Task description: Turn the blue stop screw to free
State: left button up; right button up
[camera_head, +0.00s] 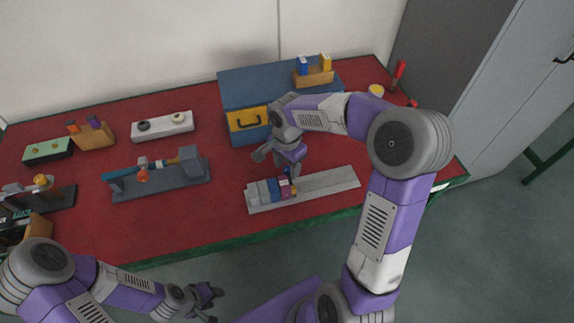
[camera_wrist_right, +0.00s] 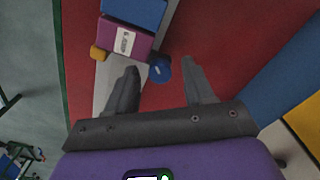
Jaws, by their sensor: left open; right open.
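The blue stop screw (camera_wrist_right: 160,69) is a small blue knob beside a purple block (camera_wrist_right: 124,39) with a white label in the right wrist view. My right gripper (camera_wrist_right: 161,74) is open, with its fingertips on either side of the screw. No contact is clear, and the gap in depth is hard to judge. My left gripper (camera_head: 209,304) is open and empty, low in front of the table.
The red table (camera_head: 210,223) holds a blue cabinet with a yellow drawer (camera_head: 244,119) just behind the rail. A grey fixture (camera_head: 165,180) with an orange knob stands to the left. A white block (camera_head: 162,126) and wooden holders stand further back. Red tabletop is bare between the fixture and rail.

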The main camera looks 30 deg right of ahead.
grip_shut()
jog(key=shift+n, duration=0.3)
jog(key=n+p, duration=0.1)
jog(key=n, duration=0.2)
jog(key=shift+r+n+p, duration=0.1)
jog(key=shift+n+p, duration=0.3)
jog(key=n+p, duration=0.1)
jog(key=n, duration=0.3)
jog(key=shift+n+p, duration=0.3)
jog(key=shift+p, duration=0.1)
grip_release()
